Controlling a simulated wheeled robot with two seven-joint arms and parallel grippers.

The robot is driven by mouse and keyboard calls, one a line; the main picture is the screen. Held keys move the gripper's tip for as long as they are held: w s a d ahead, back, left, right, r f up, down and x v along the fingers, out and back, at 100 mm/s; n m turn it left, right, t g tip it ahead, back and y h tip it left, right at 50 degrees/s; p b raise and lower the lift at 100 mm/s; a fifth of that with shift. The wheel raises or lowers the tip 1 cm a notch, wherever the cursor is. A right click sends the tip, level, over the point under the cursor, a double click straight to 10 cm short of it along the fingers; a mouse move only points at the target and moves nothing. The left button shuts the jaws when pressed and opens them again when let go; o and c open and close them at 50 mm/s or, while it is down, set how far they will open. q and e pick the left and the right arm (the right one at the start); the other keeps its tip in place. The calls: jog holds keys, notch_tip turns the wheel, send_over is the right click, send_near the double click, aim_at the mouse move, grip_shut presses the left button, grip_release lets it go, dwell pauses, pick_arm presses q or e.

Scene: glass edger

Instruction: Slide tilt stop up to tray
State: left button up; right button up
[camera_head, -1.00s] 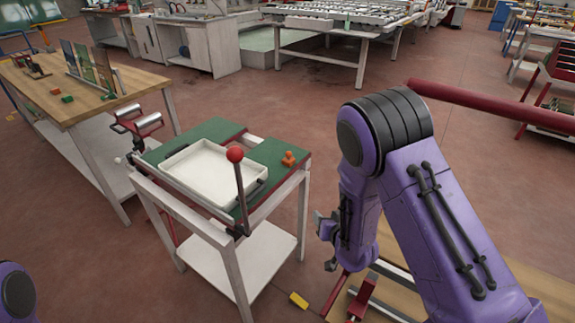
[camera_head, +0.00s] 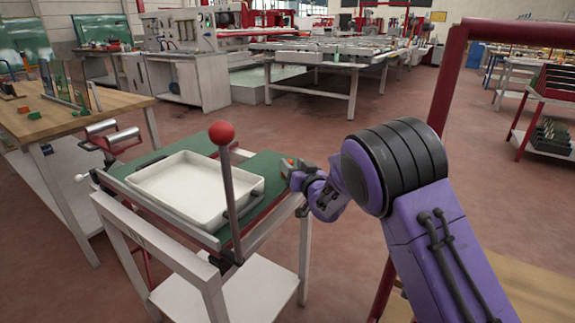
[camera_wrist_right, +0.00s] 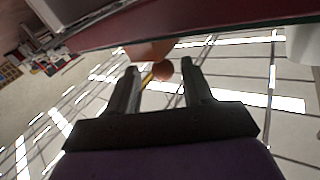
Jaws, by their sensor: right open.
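The white tray (camera_head: 190,187) lies on the green top of a small stand, to the left of my right gripper. The orange tilt stop (camera_head: 287,163) sits on the green top right of the tray, mostly hidden by my right gripper (camera_head: 293,172). In the right wrist view the stop's orange body (camera_wrist_right: 148,50) and round knob (camera_wrist_right: 162,70) show at the open fingers (camera_wrist_right: 162,82), the knob in line with the gap. I cannot tell whether the fingers touch it. My left gripper is out of view.
A lever with a red ball (camera_head: 221,133) stands upright at the tray's near right corner. A roller (camera_head: 112,137) is at the stand's left. A wooden table (camera_head: 75,115) stands at the left. Floor behind the stand is clear.

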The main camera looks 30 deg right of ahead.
jog(key=shift+w+a, duration=0.1)
jog(key=shift+w, duration=0.95)
